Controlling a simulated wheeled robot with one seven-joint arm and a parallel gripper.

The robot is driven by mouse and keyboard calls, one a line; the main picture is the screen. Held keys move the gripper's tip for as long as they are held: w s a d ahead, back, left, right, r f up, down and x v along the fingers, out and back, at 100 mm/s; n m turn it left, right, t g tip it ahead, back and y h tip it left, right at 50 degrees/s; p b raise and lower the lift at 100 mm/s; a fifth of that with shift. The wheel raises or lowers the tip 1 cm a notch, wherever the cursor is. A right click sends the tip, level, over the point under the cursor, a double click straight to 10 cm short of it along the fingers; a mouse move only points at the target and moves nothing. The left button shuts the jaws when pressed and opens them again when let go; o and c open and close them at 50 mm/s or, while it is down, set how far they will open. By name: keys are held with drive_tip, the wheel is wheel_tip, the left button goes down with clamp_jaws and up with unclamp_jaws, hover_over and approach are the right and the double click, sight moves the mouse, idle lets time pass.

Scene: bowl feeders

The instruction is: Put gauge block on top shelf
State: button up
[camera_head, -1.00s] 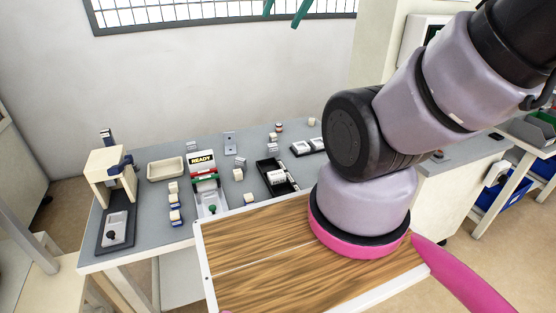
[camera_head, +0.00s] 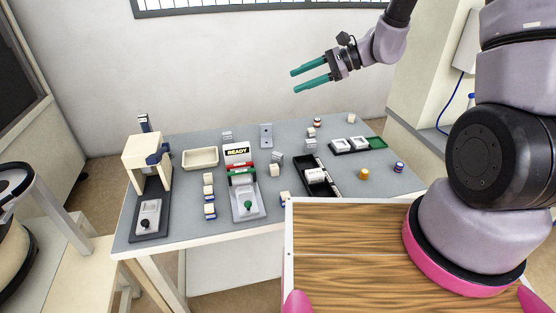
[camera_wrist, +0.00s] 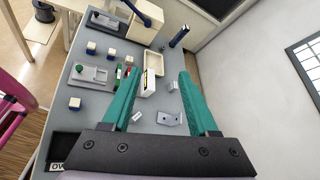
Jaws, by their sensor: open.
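My gripper (camera_head: 294,81) is open and empty, with its two green fingers high above the back of the grey table (camera_head: 190,222). In the wrist view its fingers (camera_wrist: 160,76) are spread apart over the table with nothing between them. Small grey blocks stand near the table's middle (camera_head: 278,157), at the back (camera_head: 227,136) and toward the right (camera_head: 312,147). I cannot tell which of them is the gauge block. Grey blocks also show near the fingers in the wrist view (camera_wrist: 137,116). I cannot make out a top shelf in either view.
A cream press-like stand (camera_head: 147,150) is at the table's left, beside a beige tray (camera_head: 201,158). A READY sign (camera_head: 237,150) stands behind a grey fixture (camera_head: 246,204). A black tray (camera_head: 320,178) and several cube-like pieces are nearby. My wooden deck fills the front.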

drive_tip(key=w+a+f+m+t+y, duration=0.1)
drive_tip(key=w+f+m, duration=0.15)
drive_tip(key=f, duration=0.45)
drive_tip(key=w+a+f+m+t, duration=0.1)
drive_tip(key=w+f+m+t, duration=0.15)
drive_tip(key=f, duration=0.45)
drive_tip(key=m+t+h, duration=0.2)
drive_tip(key=m, duration=0.4)
approach(282, 156)
drive_tip(key=x, duration=0.4)
drive_tip(key=shift+w+a+r, duration=0.15)
drive_tip(key=shift+r, duration=0.1)
drive_tip(key=shift+t, duration=0.25)
drive_tip(key=x, duration=0.4)
drive_tip(key=shift+a+f, duration=0.1)
drive_tip(key=shift+f, duration=0.4)
drive_tip(key=x, duration=0.6)
drive_tip(key=shift+w+a+r, duration=0.1)
drive_tip(key=shift+a+r, duration=0.05)
drive_tip(key=shift+a, duration=0.1)
clamp_jaws()
